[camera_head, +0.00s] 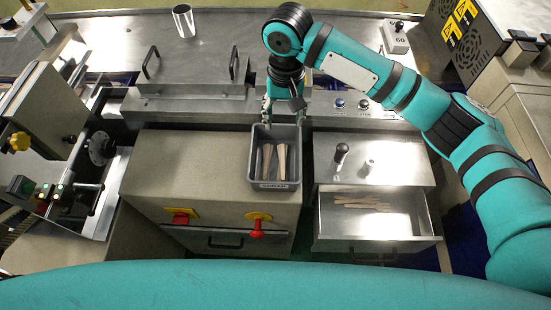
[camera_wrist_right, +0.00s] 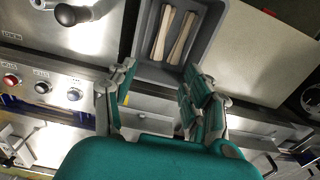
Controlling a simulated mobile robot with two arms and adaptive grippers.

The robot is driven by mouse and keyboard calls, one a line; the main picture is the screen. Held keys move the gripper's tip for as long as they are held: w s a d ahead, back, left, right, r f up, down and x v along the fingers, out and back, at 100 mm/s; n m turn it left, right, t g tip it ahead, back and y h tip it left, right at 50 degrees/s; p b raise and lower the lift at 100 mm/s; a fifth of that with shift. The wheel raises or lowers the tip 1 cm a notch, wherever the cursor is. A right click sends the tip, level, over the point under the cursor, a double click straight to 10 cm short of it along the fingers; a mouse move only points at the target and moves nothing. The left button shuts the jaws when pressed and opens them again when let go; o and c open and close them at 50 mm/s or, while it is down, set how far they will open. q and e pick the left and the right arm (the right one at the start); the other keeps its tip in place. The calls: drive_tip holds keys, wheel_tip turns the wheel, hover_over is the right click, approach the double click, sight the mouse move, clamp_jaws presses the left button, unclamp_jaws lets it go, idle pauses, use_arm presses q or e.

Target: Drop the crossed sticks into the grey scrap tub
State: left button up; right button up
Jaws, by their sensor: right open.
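The grey scrap tub (camera_head: 274,186) stands on the beige cabinet top, its label facing front. Pale wooden sticks lie inside it, one on the left (camera_head: 266,160) and one on the right (camera_head: 282,162), at a slight angle to each other. In the right wrist view the tub (camera_wrist_right: 141,35) holds the sticks (camera_wrist_right: 178,38) on its floor. My right gripper (camera_head: 283,108) is above the tub's back edge, fingers apart with nothing between them; the wrist view shows the open fingers (camera_wrist_right: 162,98) too. My left gripper is not in view.
An open metal drawer (camera_head: 400,225) right of the tub holds several pale sticks (camera_head: 362,199), some overlapping. A metal cup (camera_head: 184,21) stands on the back bench. A black-knobbed lever (camera_head: 340,155) rises from the steel top above the drawer. The beige cabinet top (camera_head: 190,165) left of the tub is clear.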

wheel_tip(320, 180, up, 8)
idle(0.7)
